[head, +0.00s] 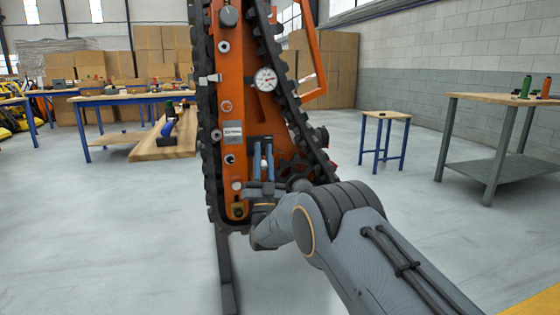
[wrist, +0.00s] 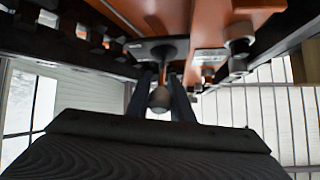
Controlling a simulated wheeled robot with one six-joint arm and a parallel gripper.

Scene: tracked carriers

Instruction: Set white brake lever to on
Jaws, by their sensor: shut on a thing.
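The tracked carrier stands upright, with an orange side plate (head: 232,65) framed by black tracks. My gripper (head: 262,160) reaches low on this plate, its two fingers on either side of a lever. The lever's thin stem runs from the knob to a dark mount (wrist: 155,48) on the orange body. In the head view, my fingers largely hide the lever. I cannot read any on or off marking.
A round gauge (head: 265,79) and several knobs sit on the plate above my gripper. A stool (head: 384,116) and a workbench (head: 505,97) stand to the right. A blue-legged bench (head: 125,98) stands at the left.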

